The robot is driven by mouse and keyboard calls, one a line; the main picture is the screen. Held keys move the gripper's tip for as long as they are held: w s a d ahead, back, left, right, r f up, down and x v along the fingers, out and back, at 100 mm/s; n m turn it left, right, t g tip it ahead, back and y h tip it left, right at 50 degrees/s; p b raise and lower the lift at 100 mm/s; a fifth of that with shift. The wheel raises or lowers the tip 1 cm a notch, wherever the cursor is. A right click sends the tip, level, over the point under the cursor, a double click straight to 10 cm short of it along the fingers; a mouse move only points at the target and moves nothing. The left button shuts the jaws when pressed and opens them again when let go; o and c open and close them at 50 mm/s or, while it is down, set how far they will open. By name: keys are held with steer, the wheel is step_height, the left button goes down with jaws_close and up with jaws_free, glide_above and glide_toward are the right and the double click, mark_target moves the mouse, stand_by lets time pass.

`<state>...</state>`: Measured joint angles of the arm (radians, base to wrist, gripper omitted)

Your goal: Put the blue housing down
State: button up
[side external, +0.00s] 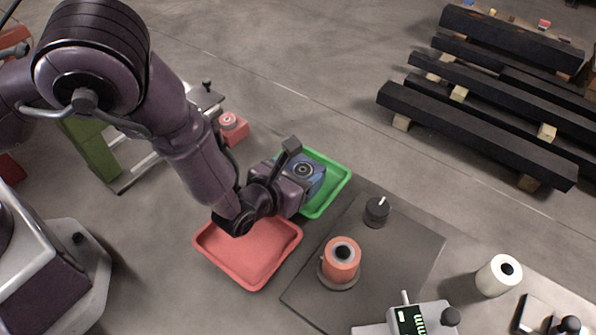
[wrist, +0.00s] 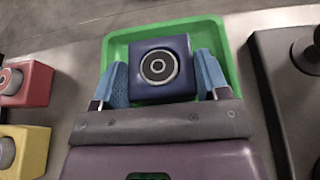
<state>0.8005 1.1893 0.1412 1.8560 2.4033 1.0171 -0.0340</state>
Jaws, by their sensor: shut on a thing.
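The blue housing (wrist: 161,90) is a dark blue block with a round grey and black ring on its face. It sits between the two blue fingertips of my gripper (wrist: 164,85), which is shut on it. In the wrist view the housing is in front of the green tray (wrist: 230,45), inside its outline. In the side external view the green tray (side external: 338,187) lies behind my gripper (side external: 309,175), and the housing (side external: 304,168) is partly hidden by my wrist. I cannot tell whether the housing touches the tray floor.
A red tray (side external: 262,276) lies beside the green one and looks empty. A dark plate (side external: 391,262) to the right holds an orange cylinder (side external: 342,262) and a black knob (side external: 377,211). A red housing (wrist: 36,84) and a yellow housing (wrist: 29,150) stand at left in the wrist view.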

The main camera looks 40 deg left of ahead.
steer(key=o, duration=1.2)
steer(key=shift+f, duration=0.15)
steer(key=shift+o, duration=0.2)
steer(key=shift+r, duration=0.2)
steer(key=v, duration=1.2)
